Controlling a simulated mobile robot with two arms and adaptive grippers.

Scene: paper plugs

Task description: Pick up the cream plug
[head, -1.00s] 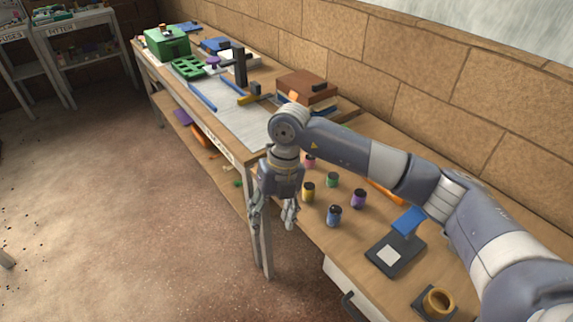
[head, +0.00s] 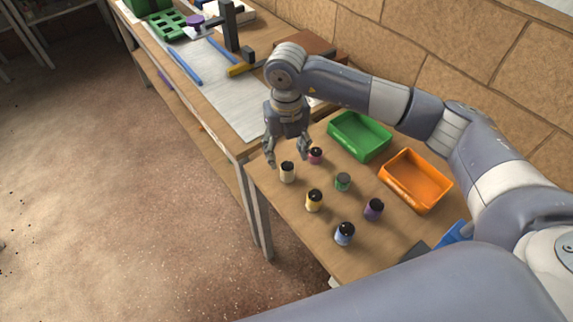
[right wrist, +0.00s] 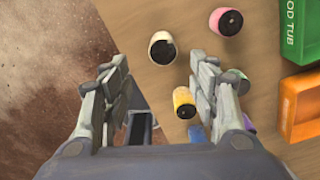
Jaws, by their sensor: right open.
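The cream plug (head: 287,172) stands on the bench near its front left edge, with a dark top. In the right wrist view the cream plug (right wrist: 162,47) lies ahead, between the lines of the two fingers. My right gripper (head: 287,157) points down just above and behind it in the head view. Its fingers (right wrist: 159,68) are apart, with nothing between them. My left gripper is in neither view.
Pink (head: 316,155), yellow (head: 314,201), green (head: 343,182), purple (head: 373,209) and blue (head: 344,234) plugs stand nearby. A green tub (head: 335,142) and an orange tub (head: 407,201) sit toward the wall. The bench edge and open floor lie left.

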